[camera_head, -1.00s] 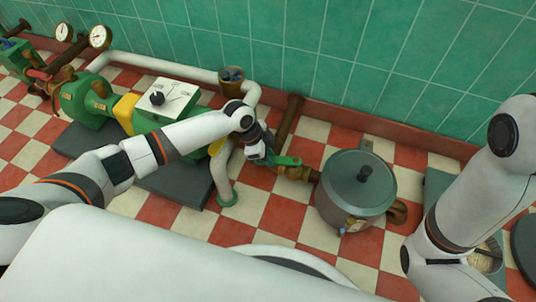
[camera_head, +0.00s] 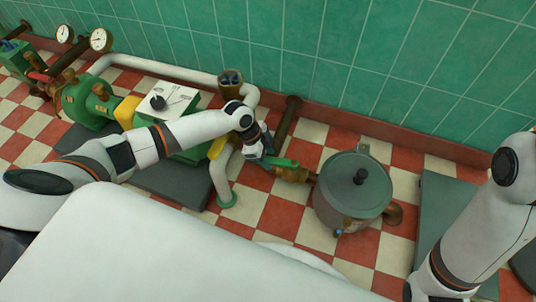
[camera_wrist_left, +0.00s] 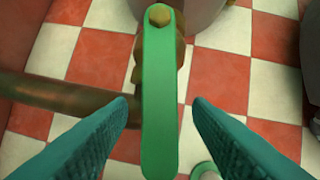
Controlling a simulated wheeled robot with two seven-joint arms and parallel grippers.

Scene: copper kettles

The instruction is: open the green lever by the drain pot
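The green lever (camera_head: 284,162) sits on a brass valve (camera_head: 293,174) in the pipe at the left of the grey drain pot (camera_head: 352,188). In the left wrist view the lever (camera_wrist_left: 160,60) is a long straight bar, bolted at its far end. My left gripper (camera_head: 263,157) is at the lever's free end. In the left wrist view its two teal fingers (camera_wrist_left: 160,102) are open, one on each side of the bar, with gaps on both sides. My right arm is at the right of the head view; its gripper is out of frame.
A white pipe (camera_head: 220,176) with a green foot stands just left of the valve. A brown pipe (camera_head: 286,118) runs behind it to the wall. A green pump (camera_head: 88,103) and gauges are at the left. Checkered floor is clear in front of the valve.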

